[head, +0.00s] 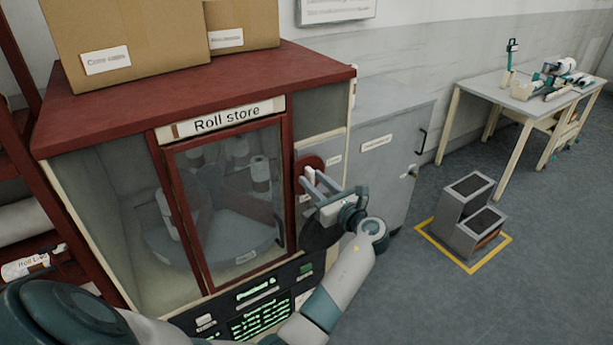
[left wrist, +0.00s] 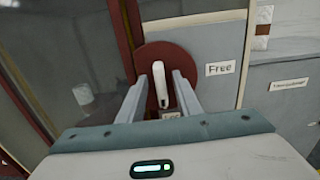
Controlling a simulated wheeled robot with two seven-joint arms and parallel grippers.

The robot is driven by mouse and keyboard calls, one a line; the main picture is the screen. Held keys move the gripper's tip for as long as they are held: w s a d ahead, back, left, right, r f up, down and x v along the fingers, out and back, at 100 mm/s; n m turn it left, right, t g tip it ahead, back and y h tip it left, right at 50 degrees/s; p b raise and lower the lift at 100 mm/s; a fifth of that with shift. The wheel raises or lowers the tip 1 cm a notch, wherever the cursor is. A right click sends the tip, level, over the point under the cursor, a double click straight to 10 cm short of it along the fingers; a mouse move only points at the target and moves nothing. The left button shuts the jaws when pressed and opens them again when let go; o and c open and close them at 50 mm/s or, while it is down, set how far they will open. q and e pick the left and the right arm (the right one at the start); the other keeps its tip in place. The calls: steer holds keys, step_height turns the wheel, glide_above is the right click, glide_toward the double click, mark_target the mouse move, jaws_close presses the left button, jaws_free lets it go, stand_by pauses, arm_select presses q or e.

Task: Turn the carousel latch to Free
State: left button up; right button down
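The carousel latch is a white lever (left wrist: 160,84) on a red round plate (left wrist: 150,56), seen in the left wrist view. The lever stands nearly upright, its upper end leaning slightly left. A "Free" label (left wrist: 220,68) is to the right of the plate. Another label (left wrist: 171,113) below the lever is mostly hidden by my gripper. In the head view the red plate (head: 314,163) shows on the cabinet's right front panel. My left gripper (head: 307,176) is open, one finger on each side of the lever, with gaps visible. My right gripper is not in view.
The roll store cabinet (head: 115,95) has a closed glass door (head: 215,165) left of the latch. A screen panel (head: 260,315) is below it. A grey cabinet (head: 385,165) stands to the right. A grey step block (head: 468,215) sits on the floor inside yellow tape.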

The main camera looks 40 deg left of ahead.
arm_select(q)
steer(key=shift+w+r, duration=0.1)
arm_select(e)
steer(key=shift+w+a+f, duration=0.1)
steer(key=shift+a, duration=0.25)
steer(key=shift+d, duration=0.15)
arm_select(q)
jaws_close()
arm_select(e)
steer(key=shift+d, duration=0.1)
